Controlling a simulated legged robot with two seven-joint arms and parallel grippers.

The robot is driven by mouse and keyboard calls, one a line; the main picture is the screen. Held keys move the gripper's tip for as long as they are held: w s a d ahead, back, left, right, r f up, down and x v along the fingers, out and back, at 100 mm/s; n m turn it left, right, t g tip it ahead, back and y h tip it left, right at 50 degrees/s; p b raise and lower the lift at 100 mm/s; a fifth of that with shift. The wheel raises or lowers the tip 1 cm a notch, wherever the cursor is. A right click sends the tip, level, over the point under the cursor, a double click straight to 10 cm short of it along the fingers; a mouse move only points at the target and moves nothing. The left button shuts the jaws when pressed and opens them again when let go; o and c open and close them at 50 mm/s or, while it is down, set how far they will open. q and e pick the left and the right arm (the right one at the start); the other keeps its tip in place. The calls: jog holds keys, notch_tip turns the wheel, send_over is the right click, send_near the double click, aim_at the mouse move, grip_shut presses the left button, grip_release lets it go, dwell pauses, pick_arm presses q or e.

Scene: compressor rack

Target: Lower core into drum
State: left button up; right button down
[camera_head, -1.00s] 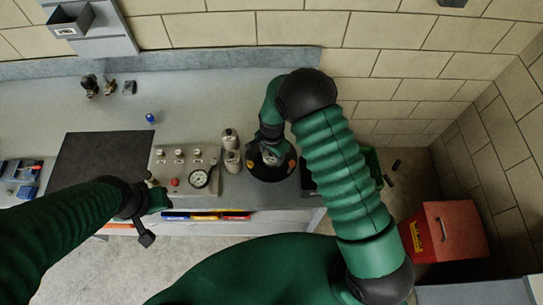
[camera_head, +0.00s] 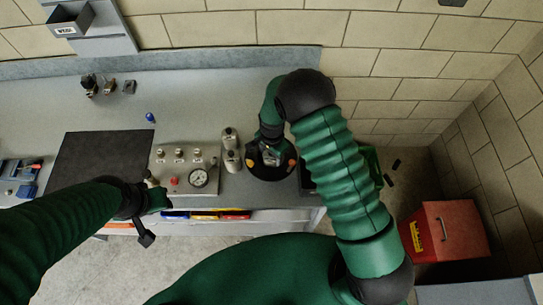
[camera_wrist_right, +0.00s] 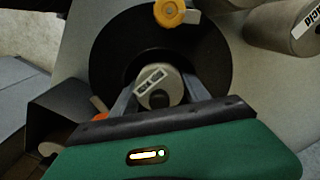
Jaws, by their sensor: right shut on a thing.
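The drum is a black round vessel (camera_head: 250,172) on the bench's right part. It also shows in the wrist view as a wide dark ring (camera_wrist_right: 110,60) with an orange-yellow knob (camera_wrist_right: 172,12) on its rim. My right gripper (camera_head: 270,155) is over the drum's middle. In the wrist view its two grey fingers (camera_wrist_right: 155,95) are shut on the core, a pale cylinder (camera_wrist_right: 172,85) with a marked label on top. The core is within the drum's ring outline; its depth is hidden. My left gripper (camera_head: 150,198) is near the control panel; its jaw state is unclear.
A control panel (camera_head: 187,172) with a gauge and red button stands left of the drum. A dark mat (camera_head: 95,165) lies farther left. A red box (camera_head: 450,230) is on the right.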

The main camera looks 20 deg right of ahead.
jog(key=shift+w+r, duration=0.1)
jog(key=shift+r, duration=0.15)
jog(key=shift+f, duration=0.1)
jog(key=shift+f, duration=0.25)
jog(key=shift+r, duration=0.2)
jog(key=shift+r, duration=0.15)
jog(key=shift+f, duration=0.35)
jog(key=shift+r, duration=0.15)
jog(key=shift+r, duration=0.15)
